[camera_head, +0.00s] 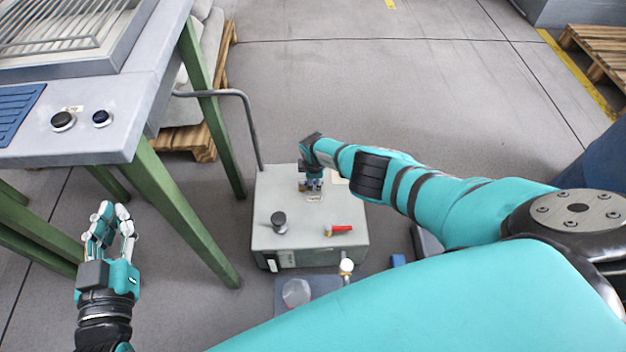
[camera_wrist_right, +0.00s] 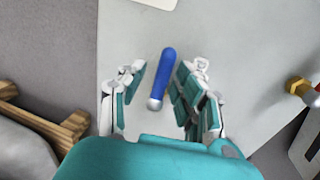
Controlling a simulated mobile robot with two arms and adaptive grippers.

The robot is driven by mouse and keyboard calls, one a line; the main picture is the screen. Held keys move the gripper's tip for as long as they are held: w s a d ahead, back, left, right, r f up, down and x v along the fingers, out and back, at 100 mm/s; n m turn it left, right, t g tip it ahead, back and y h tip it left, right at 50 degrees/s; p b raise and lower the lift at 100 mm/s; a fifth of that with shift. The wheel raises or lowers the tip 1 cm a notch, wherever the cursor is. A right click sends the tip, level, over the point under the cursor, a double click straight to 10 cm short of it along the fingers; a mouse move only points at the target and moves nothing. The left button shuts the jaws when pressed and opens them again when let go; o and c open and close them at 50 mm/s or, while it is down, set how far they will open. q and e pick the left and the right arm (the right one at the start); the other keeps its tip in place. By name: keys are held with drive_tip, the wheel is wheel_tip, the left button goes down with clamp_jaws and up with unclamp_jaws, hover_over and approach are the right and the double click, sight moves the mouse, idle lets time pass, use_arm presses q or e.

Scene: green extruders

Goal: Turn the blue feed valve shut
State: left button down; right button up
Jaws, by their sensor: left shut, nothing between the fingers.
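The blue feed valve's lever (camera_wrist_right: 165,75) is a slim blue handle with a silvery end, seen in the right wrist view over the pale grey box top (camera_wrist_right: 235,45). My right gripper (camera_wrist_right: 168,72) is open, its fingers on either side of the lever; the right-hand fingers are nearer to it. Whether they touch it I cannot tell. In the head view my right gripper (camera_head: 312,184) points down at the back of the grey box (camera_head: 265,200) and mostly hides the valve. My left gripper (camera_head: 108,225) is shut and empty, left of the box, beside the table.
A black knob (camera_head: 280,221) and a red-handled valve (camera_head: 339,230) stand on the box top. A bent grey pipe (camera_head: 246,105) rises behind it. A green-legged table (camera_head: 140,125) stands at left. Open floor (camera_head: 350,80) lies behind the box.

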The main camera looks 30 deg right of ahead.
drive_tip(key=shift+o, duration=0.3)
drive_tip(key=shift+a+f, duration=0.1)
drive_tip(key=shift+a, duration=0.1)
drive_tip(key=shift+w+r, duration=0.1)
drive_tip(key=shift+r, duration=0.4)
drive_tip(key=shift+s+a+r, duration=0.1)
drive_tip(key=shift+s+r, duration=0.3)
drive_tip(key=shift+r, duration=0.3)
drive_tip(key=v, duration=0.9)
drive_tip(key=shift+r, duration=0.3)
